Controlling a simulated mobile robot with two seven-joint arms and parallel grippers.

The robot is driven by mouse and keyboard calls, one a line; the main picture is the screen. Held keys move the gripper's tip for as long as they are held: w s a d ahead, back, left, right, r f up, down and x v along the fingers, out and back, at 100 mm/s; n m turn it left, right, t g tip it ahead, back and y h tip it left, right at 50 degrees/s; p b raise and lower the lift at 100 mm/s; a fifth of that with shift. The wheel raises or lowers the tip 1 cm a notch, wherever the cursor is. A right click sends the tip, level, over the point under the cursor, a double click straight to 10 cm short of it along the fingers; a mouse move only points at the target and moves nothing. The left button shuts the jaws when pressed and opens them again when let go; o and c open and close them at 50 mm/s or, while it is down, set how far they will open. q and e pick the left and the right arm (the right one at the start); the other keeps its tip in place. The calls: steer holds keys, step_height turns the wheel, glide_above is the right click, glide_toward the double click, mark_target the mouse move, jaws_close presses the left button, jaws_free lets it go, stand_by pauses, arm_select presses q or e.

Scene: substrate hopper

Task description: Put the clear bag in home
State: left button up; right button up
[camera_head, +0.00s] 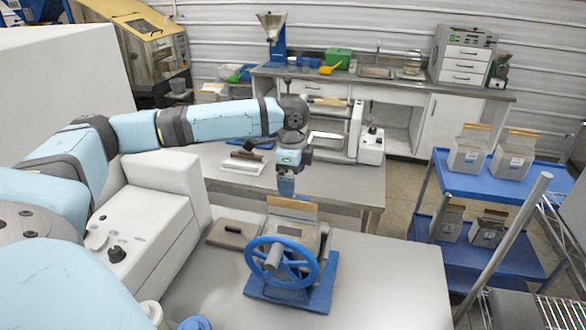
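A grey, see-through bag (298,230) with a tan top strip (292,208) stands on the near table, behind a blue handwheel (282,262) on a blue base. The wheel hides its lower part. I cannot tell whether the wheel's device grips it. My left gripper (286,190) points down just above the tan strip. A small gap seems to lie between them, and the fingers are too small to tell open from shut. Similar bags with tan tops stand on the blue cart, two on the upper shelf (467,155) and two on the lower (487,230). My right gripper is not in view.
A flat grey plate (232,233) lies left of the wheel. A white machine with a knob (135,235) stands at the left. The near table's right part (395,270) is clear. A metal pole (505,245) rises at the right. A second table (350,185) stands behind.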

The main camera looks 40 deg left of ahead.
mark_target(292, 203)
arm_select(q)
steer(key=shift+s+d+f+b, duration=0.3)
steer(key=shift+f+b, duration=0.1)
steer(key=shift+f, duration=0.45)
step_height(292, 203, down, 4)
steer(key=b, duration=0.6)
steer(key=shift+a+f, duration=0.1)
steer(key=shift+f, duration=0.15)
step_height(292, 203, down, 3)
steer(key=shift+w+r+p, duration=0.1)
steer(key=shift+r+p, duration=0.1)
steer(key=shift+p, duration=0.2)
steer(key=shift+f, duration=0.4)
steer(key=shift+c, duration=0.3)
steer(key=c, duration=1.4)
jaws_close()
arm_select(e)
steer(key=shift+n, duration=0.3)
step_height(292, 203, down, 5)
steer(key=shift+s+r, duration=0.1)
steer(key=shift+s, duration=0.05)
